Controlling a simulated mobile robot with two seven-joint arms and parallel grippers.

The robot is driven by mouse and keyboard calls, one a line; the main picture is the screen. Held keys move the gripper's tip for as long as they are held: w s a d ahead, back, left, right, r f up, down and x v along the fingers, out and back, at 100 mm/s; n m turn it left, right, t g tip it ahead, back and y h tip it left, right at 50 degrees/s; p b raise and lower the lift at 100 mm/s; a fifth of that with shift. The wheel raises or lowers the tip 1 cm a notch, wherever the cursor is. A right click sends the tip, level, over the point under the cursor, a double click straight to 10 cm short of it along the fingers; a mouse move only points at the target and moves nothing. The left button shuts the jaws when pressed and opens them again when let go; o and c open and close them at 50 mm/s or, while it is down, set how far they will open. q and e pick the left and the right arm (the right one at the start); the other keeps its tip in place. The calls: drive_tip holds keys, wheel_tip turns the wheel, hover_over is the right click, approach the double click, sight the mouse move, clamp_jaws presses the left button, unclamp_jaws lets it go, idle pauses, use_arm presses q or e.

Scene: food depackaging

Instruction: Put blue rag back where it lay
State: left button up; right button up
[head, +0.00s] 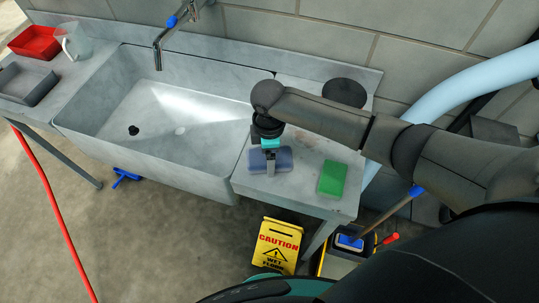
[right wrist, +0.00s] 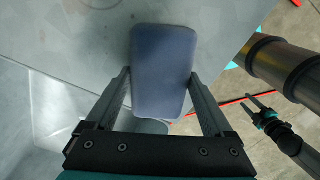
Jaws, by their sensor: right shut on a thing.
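The blue rag (head: 284,160) is a flat blue-grey pad at the counter's right section, beside the sink. My right gripper (head: 270,162) reaches down over it and is shut on it. In the right wrist view the rag (right wrist: 163,70) lies between the two fingers of my right gripper (right wrist: 162,78), over the grey counter. I cannot tell whether the rag touches the counter. My left gripper (right wrist: 262,97) shows at the right of the right wrist view, apart from the rag, its fingers spread and empty.
A green pad (head: 332,178) lies right of the rag on the grey counter (head: 300,198). A dark round object (head: 344,92) stands behind. The sink (head: 200,165) is to the left. A yellow caution sign (head: 275,246) stands on the floor in front.

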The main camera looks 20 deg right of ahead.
drive_tip(key=shift+f, duration=0.15)
drive_tip(key=o, duration=0.9)
wheel_tip(320, 180, up, 12)
drive_tip(key=shift+r+p, duration=0.1)
drive_tip(key=shift+p, duration=0.65)
